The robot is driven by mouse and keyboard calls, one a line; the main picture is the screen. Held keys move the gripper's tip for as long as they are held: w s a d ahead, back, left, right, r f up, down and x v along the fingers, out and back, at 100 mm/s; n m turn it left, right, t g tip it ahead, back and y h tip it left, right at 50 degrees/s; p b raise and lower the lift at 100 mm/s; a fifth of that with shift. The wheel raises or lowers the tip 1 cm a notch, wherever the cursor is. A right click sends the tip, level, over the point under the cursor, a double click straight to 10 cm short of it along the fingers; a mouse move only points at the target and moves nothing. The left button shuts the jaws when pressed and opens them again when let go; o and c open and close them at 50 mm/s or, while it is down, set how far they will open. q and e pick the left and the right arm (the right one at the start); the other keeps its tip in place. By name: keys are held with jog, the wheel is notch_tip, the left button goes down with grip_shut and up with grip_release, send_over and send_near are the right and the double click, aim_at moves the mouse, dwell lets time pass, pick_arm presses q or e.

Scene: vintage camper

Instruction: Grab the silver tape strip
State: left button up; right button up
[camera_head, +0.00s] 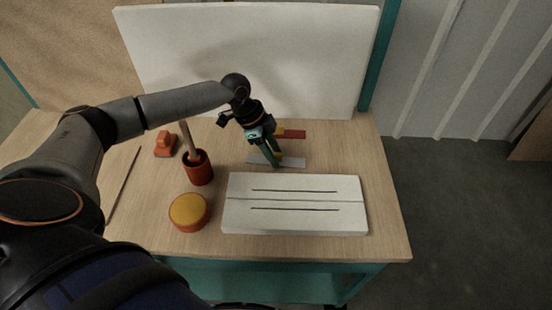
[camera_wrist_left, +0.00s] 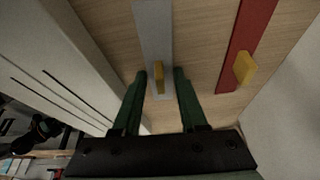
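The silver tape strip (camera_head: 293,163) lies flat on the wooden table, behind the white slab. In the left wrist view the silver strip (camera_wrist_left: 154,30) carries a small yellow tab (camera_wrist_left: 159,80). My left gripper (camera_head: 272,163) points down at the strip. In the left wrist view its two green fingers (camera_wrist_left: 160,75) are apart, one on each side of the strip and its tab. They do not appear closed on it; contact cannot be told. In the head view the gripper hides part of the strip. My right gripper is not seen.
A red strip (camera_head: 293,134) with its own yellow tab lies behind the silver one. The white slab (camera_head: 295,221) with two dark lines is in front. An orange cup (camera_head: 199,171) with a wooden handle, a yellow-topped round tub (camera_head: 188,210) and an orange block (camera_head: 165,143) stand left. A white panel (camera_head: 250,55) rises behind.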

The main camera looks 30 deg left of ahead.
pick_arm(q)
grip_shut()
dwell(0.4)
